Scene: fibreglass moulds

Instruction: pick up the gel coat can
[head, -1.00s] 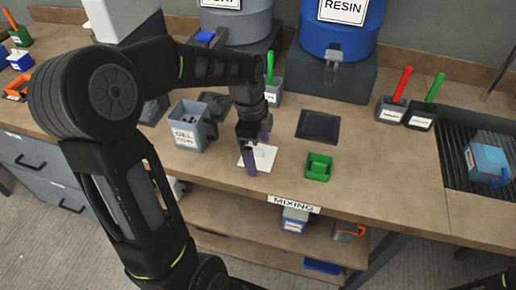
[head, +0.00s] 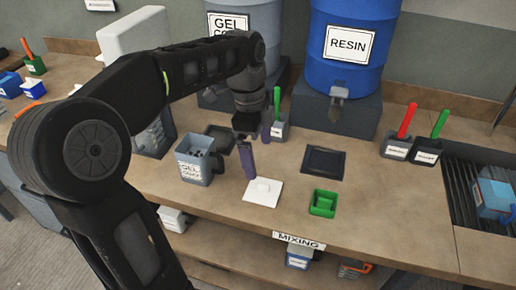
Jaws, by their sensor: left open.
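The gel coat can (head: 194,163) is a grey, open-topped container with a white label and a handle on its right side. It stands upright on the bench, left of centre in the head view. My left gripper (head: 256,152) points down to the right of the can, apart from it, above the bench behind a white square (head: 263,191). Its fingers are spread and nothing shows between them. My right gripper is not in view.
A green tray (head: 323,203) and a dark pad (head: 323,162) lie to the right. A blue resin drum (head: 349,75) and a grey gel coat drum (head: 229,50) stand behind. Cups with red and green handles (head: 396,146) stand further right. The bench front (head: 390,230) is clear.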

